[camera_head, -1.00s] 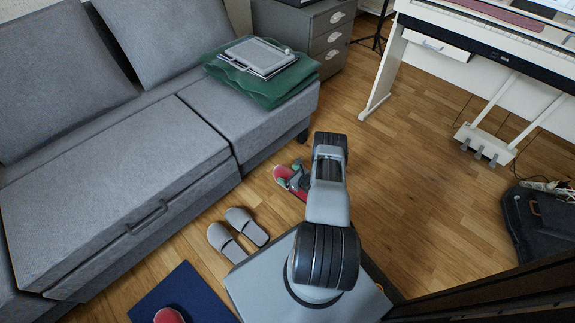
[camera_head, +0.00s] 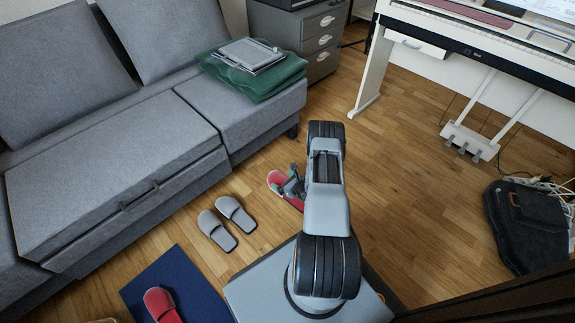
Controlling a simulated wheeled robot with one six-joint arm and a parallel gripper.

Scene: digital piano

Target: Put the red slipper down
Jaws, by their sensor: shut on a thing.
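My gripper (camera_head: 292,184) is shut on a red slipper (camera_head: 276,178), seen just left of my arm. The slipper's front part shows; much of the rest is hidden behind my gripper and arm. It appears over the wooden floor, but I cannot tell how high. Another red slipper (camera_head: 160,304) lies at the bottom left on a dark blue mat (camera_head: 178,267).
A pair of grey slippers (camera_head: 220,226) lies on the floor by the grey sofa (camera_head: 115,180). A green cloth (camera_head: 262,82) lies on the sofa. A white piano (camera_head: 372,70) and a black bag (camera_head: 528,228) stand right. The wooden floor (camera_head: 410,180) between is clear.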

